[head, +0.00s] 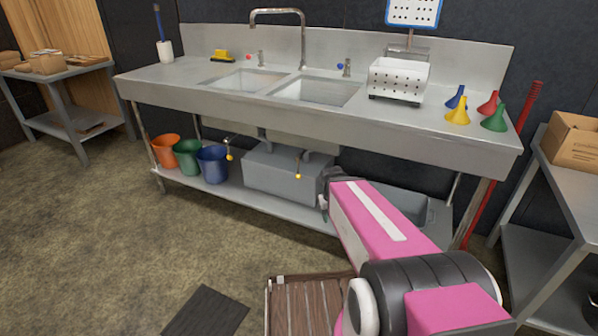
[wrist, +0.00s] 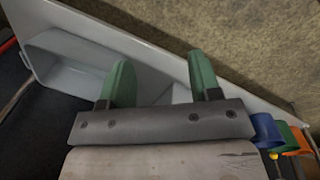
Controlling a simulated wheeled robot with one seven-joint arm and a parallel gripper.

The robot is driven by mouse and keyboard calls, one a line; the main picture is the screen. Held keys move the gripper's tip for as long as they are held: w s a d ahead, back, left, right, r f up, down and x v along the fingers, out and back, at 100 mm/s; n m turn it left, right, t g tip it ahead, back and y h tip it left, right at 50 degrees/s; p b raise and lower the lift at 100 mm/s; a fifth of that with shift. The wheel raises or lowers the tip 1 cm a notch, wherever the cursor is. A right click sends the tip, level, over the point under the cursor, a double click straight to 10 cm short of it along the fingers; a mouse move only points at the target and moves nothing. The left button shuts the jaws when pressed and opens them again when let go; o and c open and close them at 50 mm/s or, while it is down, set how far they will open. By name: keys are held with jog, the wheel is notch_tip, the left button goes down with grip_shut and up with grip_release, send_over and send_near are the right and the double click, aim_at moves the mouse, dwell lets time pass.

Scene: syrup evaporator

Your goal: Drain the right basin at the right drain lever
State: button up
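The right basin (head: 318,91) is an open rectangular sink in the steel counter; whether it holds liquid I cannot tell. The right drain lever (head: 298,175) hangs below it, a thin rod with a yellow tip, in front of a grey box. The left drain lever (head: 229,155) hangs further left near the blue bucket. My gripper (head: 323,203) is low in front of the bottom shelf, to the right of the right lever and apart from it. In the wrist view its two green fingers (wrist: 162,82) are spread with nothing between them. A yellow tip (wrist: 273,156) shows there; which lever is unclear.
The grey box (head: 270,180) and a grey tub (head: 412,203) stand on the bottom shelf. Orange, green and blue buckets (head: 212,165) stand at its left. A wooden pallet (head: 308,300) and dark mat (head: 207,312) lie in front. Floor at left is clear.

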jog(key=w+f+n+t+h, duration=0.1)
jog(key=w+f+n+h, duration=0.2)
jog(key=w+n+h, duration=0.35)
jog(key=n+t+h, duration=0.4)
jog(key=n+t, duration=0.9)
jog(key=n, duration=0.7)
send_near(298, 168)
notch_tip(298, 168, down, 3)
jog(key=w, duration=0.1)
jog(key=x, duration=1.1)
jog(key=shift+d, duration=0.35)
grip_shut()
